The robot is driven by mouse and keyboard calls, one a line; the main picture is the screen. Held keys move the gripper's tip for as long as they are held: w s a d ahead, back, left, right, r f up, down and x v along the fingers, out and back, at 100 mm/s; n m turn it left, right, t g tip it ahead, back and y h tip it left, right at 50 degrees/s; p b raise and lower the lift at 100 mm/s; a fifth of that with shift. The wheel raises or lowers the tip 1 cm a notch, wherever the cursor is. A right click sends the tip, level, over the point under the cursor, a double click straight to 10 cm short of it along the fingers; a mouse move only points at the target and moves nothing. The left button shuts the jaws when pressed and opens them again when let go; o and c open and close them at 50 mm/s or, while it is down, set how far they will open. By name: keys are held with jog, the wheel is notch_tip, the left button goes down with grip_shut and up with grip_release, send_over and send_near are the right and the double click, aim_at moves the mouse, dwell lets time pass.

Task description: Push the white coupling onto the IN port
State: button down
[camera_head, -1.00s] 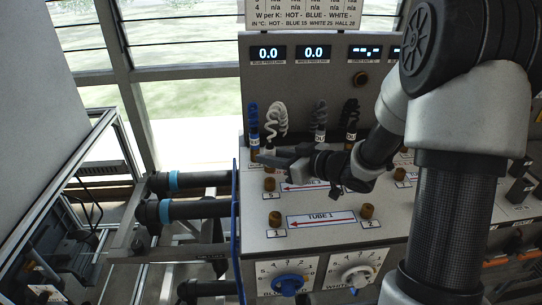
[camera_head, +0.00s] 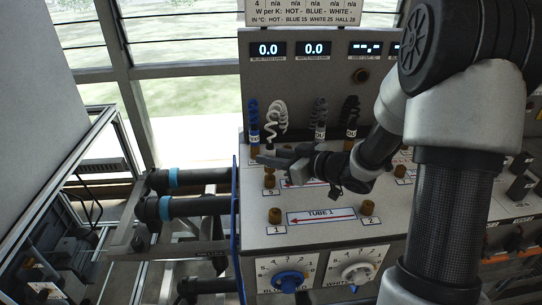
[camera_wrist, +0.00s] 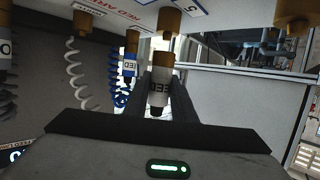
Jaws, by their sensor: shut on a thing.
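The white coupling, marked FEED (camera_wrist: 160,94), stands between the fingers of my gripper in the wrist view, with a brass-coloured piece at its end. My gripper (camera_wrist: 163,100) is shut on it. In the head view my gripper (camera_head: 262,160) is at the back left of the sloping deck, below the white coiled hose (camera_head: 277,116), and hides most of the coupling. A brass port (camera_head: 270,181) with label 5 is just in front of it. I cannot read an IN label, and cannot tell whether the coupling sits on a port.
A blue FEED coupling (camera_wrist: 130,66) stands close beside the held one. Dark-hosed couplings (camera_head: 350,134) stand to the right. Brass ports 1 (camera_head: 275,216) and 2 (camera_head: 367,208) flank the TUBE 1 label. The upright display panel (camera_head: 338,80) rises behind.

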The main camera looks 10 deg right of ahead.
aim_at(274, 150)
jog(key=shift+f+b, duration=0.65)
jog(key=shift+f, duration=0.45)
jog(key=shift+r, duration=0.1)
jog(key=c, duration=1.4)
grip_release()
jog(key=shift+r, duration=0.1)
jog(key=s+d+r+p, duration=0.1)
jog(key=r+p, duration=0.1)
jog(key=s+d+r+p, duration=0.1)
jog(key=p, duration=0.1)
jog(key=s+r+p, duration=0.1)
jog(key=r+p, duration=0.1)
jog(key=shift+d+r, duration=0.35)
jog(key=shift+d, duration=0.05)
jog(key=shift+f, duration=0.1)
